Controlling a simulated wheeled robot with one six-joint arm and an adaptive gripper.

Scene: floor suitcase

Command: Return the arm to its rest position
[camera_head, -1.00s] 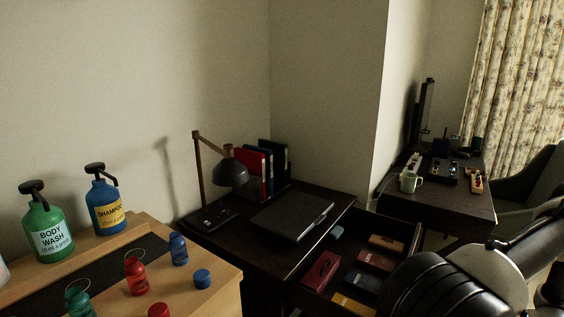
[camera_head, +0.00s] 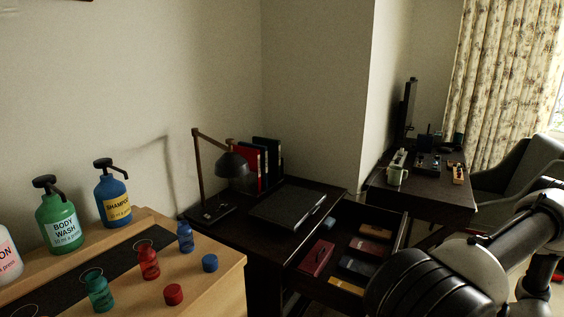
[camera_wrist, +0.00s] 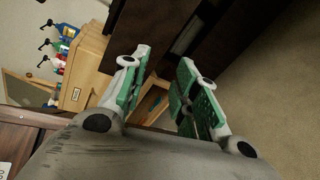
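My arm enters the head view from the lower right, with dark and white links raised beside the open drawer; the gripper itself is outside that view. In the wrist view my gripper (camera_wrist: 165,92) shows two white fingers with green pads, spread apart. Nothing is between the pads; a wooden edge and dark furniture show in the background behind them. Carpet (camera_wrist: 270,70) fills the right of that view.
A dark desk (camera_head: 235,240) holds a lamp (camera_head: 228,165), binders and a black laptop-like case (camera_head: 287,208). Its drawer (camera_head: 402,235) is open with several small boxes. A wooden stand (camera_head: 230,272) with bottles is at left. A second desk (camera_head: 430,198) and chair (camera_head: 530,165) are at right.

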